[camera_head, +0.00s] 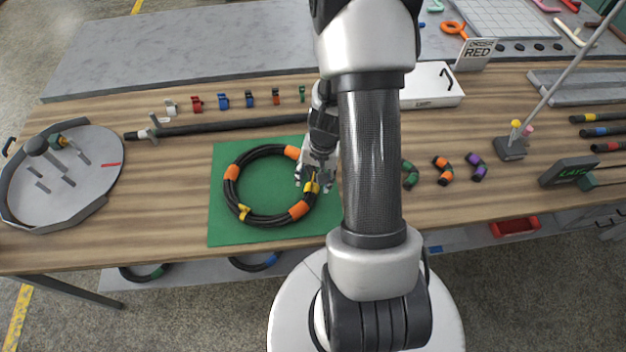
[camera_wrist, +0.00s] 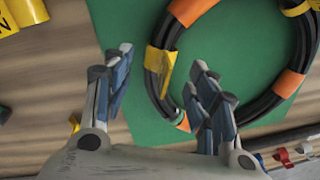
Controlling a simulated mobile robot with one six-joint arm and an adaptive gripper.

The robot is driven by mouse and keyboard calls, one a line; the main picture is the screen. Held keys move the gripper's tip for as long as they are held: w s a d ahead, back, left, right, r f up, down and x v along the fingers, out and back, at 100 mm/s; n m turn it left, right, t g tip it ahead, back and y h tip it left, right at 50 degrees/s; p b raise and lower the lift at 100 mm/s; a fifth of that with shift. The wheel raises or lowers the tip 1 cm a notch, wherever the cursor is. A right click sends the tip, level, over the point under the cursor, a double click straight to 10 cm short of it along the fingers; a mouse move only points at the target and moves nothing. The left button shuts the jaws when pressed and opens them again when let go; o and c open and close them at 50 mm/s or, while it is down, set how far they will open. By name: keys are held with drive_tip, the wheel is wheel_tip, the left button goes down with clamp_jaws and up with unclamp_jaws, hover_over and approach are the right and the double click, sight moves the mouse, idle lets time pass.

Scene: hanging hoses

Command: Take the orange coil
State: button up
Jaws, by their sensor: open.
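The orange coil (camera_head: 299,209) is a ring of black hose with several orange bands and two yellow ties. It lies flat on a green mat (camera_head: 222,232) on the wooden bench. It also shows in the wrist view (camera_wrist: 288,82). My gripper (camera_head: 313,186) is over the right side of the ring, by a yellow tie. In the wrist view my gripper (camera_wrist: 160,60) is open and empty, with one finger on each side of the hose and its yellow tie. I cannot tell whether the fingertips reach down to the hose.
A round grey tray with pegs (camera_head: 75,185) stands at the left. A long black hose (camera_head: 230,124) lies behind the mat. Short banded hose pieces (camera_head: 442,170) lie right of my arm. A white box (camera_head: 432,85) stands behind. Coils with green (camera_head: 145,272) and blue bands (camera_head: 255,263) lie below the bench.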

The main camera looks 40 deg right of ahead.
wheel_tip(320, 180, up, 12)
drive_tip(key=s+p, duration=0.1)
drive_tip(key=p, duration=0.3)
drive_tip(key=shift+d, duration=0.45)
drive_tip(key=a+r+n+t+b, duration=0.1)
drive_tip(key=a+r+n, duration=0.4)
drive_tip(key=a+r, duration=0.7)
drive_tip(key=s+a+r+n+t+b, duration=0.1)
drive_tip(key=s+a+r+n+t, duration=0.1)
drive_tip(key=s+a+r+n, duration=0.3)
drive_tip(key=s+a+r, duration=0.3)
drive_tip(key=s+r, duration=0.1)
drive_tip(key=s, duration=0.1)
drive_tip(key=shift+s+r+n+h, duration=0.15)
drive_tip(key=shift+n+h, duration=0.25)
